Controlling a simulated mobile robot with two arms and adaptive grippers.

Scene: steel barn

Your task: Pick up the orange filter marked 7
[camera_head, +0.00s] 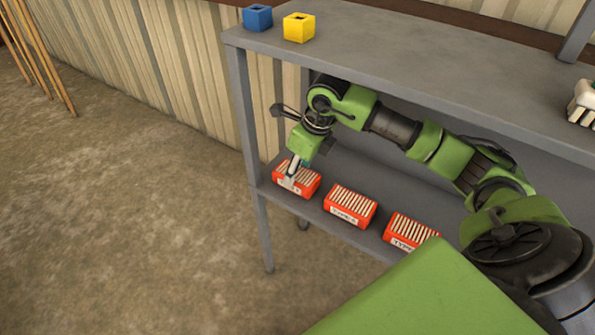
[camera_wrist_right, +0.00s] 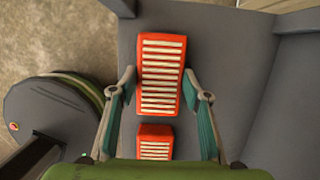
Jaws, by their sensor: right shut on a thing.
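Three orange filters with pale pleats sit in a row at the lower shelf in the head view: a left one (camera_head: 310,183), a middle one (camera_head: 350,206) and a right one (camera_head: 408,230). Each has a white label on its front; I cannot read the numbers surely. My right gripper (camera_head: 294,172) is at the left filter, pointing down, and partly covers its label. In the right wrist view the fingers (camera_wrist_right: 160,78) are shut on an orange filter (camera_wrist_right: 161,60), one on each side. I cannot tell if it is clear of the shelf. My left gripper is out of view.
The grey upper shelf (camera_head: 420,65) hangs over my right arm, with a blue cube (camera_head: 258,18) and a yellow cube (camera_head: 299,28) on it. A shelf post (camera_head: 243,115) stands just left of the gripper. A second filter (camera_wrist_right: 155,142) shows in the wrist view.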

